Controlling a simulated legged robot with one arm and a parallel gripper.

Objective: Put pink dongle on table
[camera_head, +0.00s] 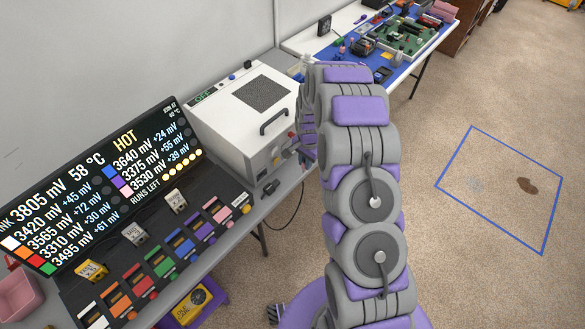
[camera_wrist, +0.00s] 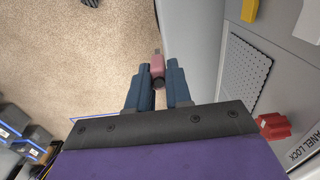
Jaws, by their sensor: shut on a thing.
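In the wrist view the pink dongle (camera_wrist: 157,66) is between the tips of my gripper (camera_wrist: 159,78). The two dark blue fingers are shut on its dark lower end, and its pink end points away from me over carpet. In the head view my arm hides the gripper and I cannot make out the held dongle. A near grey table (camera_head: 213,258) runs along the wall. A far table with a white top (camera_head: 302,42) and blue mat stands at the top of the head view.
A white box (camera_head: 225,115) with a handle stands on the near table, beside a display (camera_head: 90,185) and a row of coloured pieces. A circuit board (camera_head: 408,38) and several small parts crowd the far table. A blue-outlined floor area (camera_head: 543,253) lies right.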

